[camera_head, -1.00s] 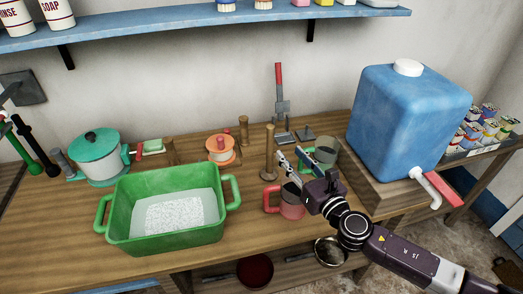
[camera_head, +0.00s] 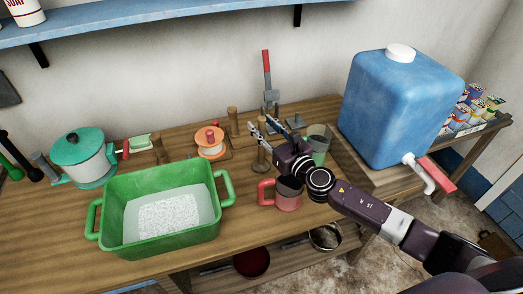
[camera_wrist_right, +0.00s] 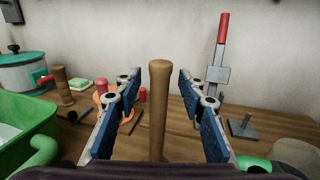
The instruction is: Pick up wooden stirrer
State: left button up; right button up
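An upright wooden rod with a rounded top, which looks like the wooden stirrer (camera_wrist_right: 158,105), stands between my right gripper's fingers in the right wrist view. In the head view its lower part (camera_head: 261,160) shows on the table behind the red mug. My right gripper (camera_head: 273,127) is open, its two blue-padded fingers (camera_wrist_right: 158,95) on either side of the rod with a gap to each. I cannot tell how deep the rod is between them. My left gripper is not in view.
The red mug (camera_head: 288,196) and a grey-green mug (camera_head: 319,145) stand close to my right gripper. A green basin (camera_head: 108,201) lies left, a blue water tank (camera_head: 395,110) right. A red-handled tool (camera_head: 267,75) and an orange pot (camera_head: 209,144) stand behind.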

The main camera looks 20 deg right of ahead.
jog(key=shift+w+a, duration=0.1)
jog(key=shift+w, duration=0.35)
grip_shut()
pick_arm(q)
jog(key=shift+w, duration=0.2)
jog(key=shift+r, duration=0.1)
